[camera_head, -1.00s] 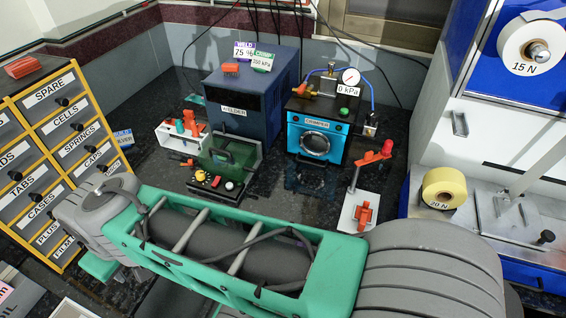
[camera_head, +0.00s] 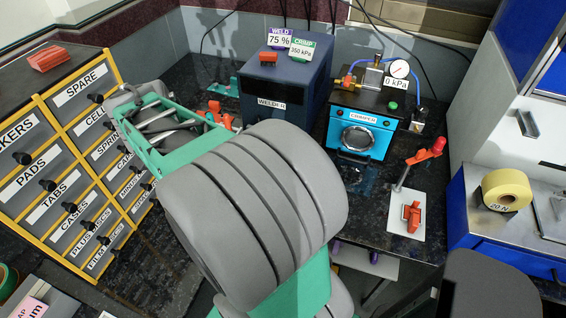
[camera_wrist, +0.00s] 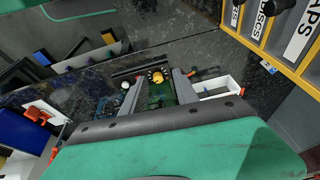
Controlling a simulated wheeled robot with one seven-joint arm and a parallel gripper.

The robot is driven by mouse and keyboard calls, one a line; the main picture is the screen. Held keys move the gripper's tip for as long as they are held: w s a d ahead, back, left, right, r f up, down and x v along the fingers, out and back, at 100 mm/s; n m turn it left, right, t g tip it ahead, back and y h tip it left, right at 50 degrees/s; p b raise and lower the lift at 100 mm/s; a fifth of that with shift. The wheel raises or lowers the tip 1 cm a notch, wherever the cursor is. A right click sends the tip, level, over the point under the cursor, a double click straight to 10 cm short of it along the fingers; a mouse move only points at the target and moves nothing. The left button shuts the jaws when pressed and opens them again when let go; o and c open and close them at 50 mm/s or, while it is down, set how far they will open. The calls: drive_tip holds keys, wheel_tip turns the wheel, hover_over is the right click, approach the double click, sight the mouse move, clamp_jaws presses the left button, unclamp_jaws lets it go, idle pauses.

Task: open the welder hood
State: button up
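The welder (camera_head: 262,112) is a dark blue box at the back of the bench in the head view. Its green hood is hidden behind my arm there. In the wrist view, part of the green hood (camera_wrist: 161,96) shows between my fingers, with a yellow knob (camera_wrist: 157,77) just beyond. My gripper (camera_wrist: 158,88) is open, one finger on each side of the green part. I cannot tell whether the fingers touch it or whether the hood is shut. My gripper is hidden in the head view.
The blue crimper (camera_head: 358,135) stands right of the welder. A white stand with a red lever (camera_head: 425,155) is in front of it. A labelled drawer cabinet (camera_head: 60,150) is at the left. A white holder (camera_wrist: 222,87) lies close beside my gripper in the wrist view.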

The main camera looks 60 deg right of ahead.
drive_tip(key=s+d+f+m+g, duration=0.3)
drive_tip(key=s+d+m, duration=0.3)
drive_tip(key=d+m, duration=0.35)
drive_tip(key=s+d+f+m+g, duration=0.2)
drive_tip(key=s+d+f+m, duration=0.3)
drive_tip(key=d+m, duration=0.45)
drive_tip(key=shift+n, duration=0.4)
drive_tip(key=s+d+f, duration=0.1)
drive_tip(key=s+f, duration=0.1)
drive_tip(key=f, duration=0.1)
drive_tip(key=s+d+f, duration=0.1)
drive_tip(key=s+f, duration=0.1)
drive_tip(key=shift+d+f, duration=0.2)
drive_tip(key=shift+d, duration=0.1)
clamp_jaws()
drive_tip(key=shift+w, duration=0.1)
